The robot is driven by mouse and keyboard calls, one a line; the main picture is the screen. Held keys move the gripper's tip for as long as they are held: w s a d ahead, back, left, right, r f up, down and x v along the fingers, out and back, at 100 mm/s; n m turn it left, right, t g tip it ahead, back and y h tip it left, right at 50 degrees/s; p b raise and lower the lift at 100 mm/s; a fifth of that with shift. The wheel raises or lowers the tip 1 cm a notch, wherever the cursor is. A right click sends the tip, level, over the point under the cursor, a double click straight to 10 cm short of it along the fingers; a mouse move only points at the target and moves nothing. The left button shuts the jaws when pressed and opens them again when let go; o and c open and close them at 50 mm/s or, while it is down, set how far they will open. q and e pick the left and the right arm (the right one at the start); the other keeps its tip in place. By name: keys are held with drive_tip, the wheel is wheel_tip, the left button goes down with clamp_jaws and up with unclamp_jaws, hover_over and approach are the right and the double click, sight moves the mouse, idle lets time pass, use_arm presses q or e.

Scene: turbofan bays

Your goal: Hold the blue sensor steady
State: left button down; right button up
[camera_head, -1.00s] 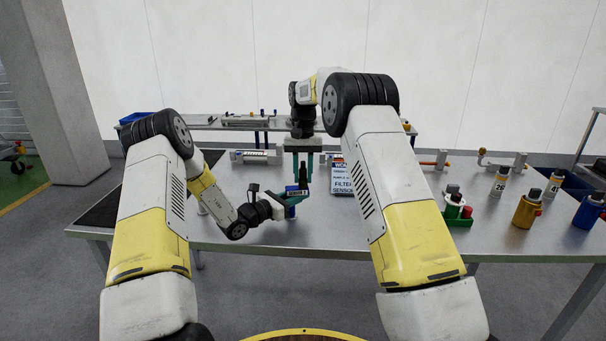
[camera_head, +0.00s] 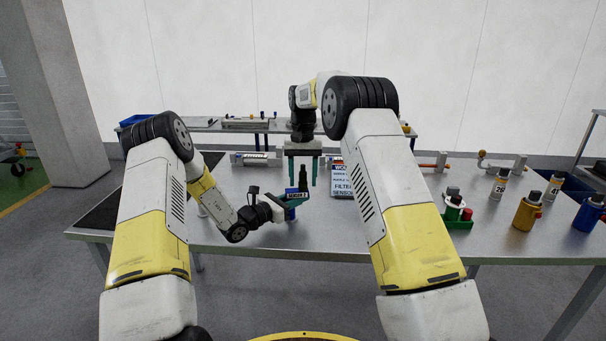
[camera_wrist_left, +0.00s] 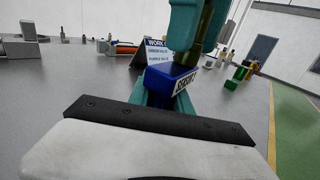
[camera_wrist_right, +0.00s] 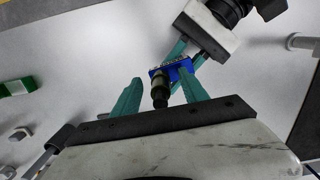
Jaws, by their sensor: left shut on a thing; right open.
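The blue sensor (camera_wrist_left: 160,76) has a white label and sits in my left gripper (camera_head: 288,199), low over the table's near middle. It also shows in the right wrist view (camera_wrist_right: 184,70), with the left gripper's teal fingers on its sides. A dark cylindrical part (camera_wrist_right: 160,90) stands upright on the sensor; it shows in the head view (camera_head: 303,178). My right gripper (camera_head: 302,184) is above, pointing down and open. Its teal fingers (camera_wrist_right: 160,92) stand on either side of the dark part, with visible gaps in the right wrist view.
A work sign (camera_head: 342,180) stands just right of the sensor. The table's front middle is clear.

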drive_tip(key=r, duration=1.2)
drive_tip(key=shift+w, duration=0.35)
use_arm(q)
drive_tip(key=c, duration=1.1)
unclamp_jaws()
use_arm(e)
drive_tip(key=shift+f, duration=0.1)
